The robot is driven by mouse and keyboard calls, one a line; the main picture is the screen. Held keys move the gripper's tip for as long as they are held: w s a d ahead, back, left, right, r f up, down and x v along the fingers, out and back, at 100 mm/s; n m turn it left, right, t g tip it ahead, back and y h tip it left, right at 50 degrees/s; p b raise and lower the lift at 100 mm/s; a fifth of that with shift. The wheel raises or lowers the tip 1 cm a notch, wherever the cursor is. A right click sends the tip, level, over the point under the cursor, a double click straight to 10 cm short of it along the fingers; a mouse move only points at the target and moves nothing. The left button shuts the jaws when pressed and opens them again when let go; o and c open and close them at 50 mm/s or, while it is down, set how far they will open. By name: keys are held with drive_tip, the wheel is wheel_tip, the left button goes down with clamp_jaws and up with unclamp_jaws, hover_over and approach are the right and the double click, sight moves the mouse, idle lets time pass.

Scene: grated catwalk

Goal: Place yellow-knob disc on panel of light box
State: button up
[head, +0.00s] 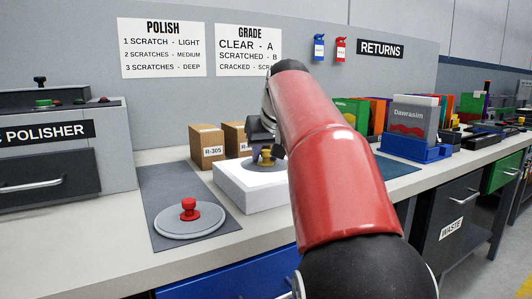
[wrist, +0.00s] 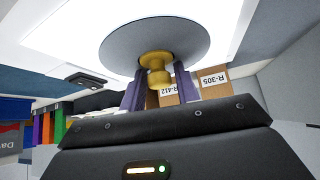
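The yellow-knob disc (wrist: 185,45) is a grey disc with a yellow knob (wrist: 156,66). In the head view the knob (head: 266,155) shows over the white top of the light box (head: 254,180). In the wrist view the disc lies against the bright white panel (wrist: 225,20); I cannot tell whether it touches fully. My gripper (wrist: 160,75) has its two dark fingers close against both sides of the knob. It also shows dark above the box in the head view (head: 262,140). My red arm hides the right part of the light box.
A red-knob disc (head: 188,219) lies on a dark mat (head: 160,190) left of the light box. Cardboard boxes R-305 (head: 207,146) and R-412 (head: 234,139) stand just behind it. The polisher (head: 60,150) is at far left; a blue rack (head: 412,148) stands right.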

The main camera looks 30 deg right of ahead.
drive_tip(key=shift+o, duration=1.1)
drive_tip(key=shift+r, duration=0.2)
drive_tip(key=p+v, duration=0.2)
drive_tip(key=v, duration=1)
drive_tip(key=shift+s+d+f, duration=0.1)
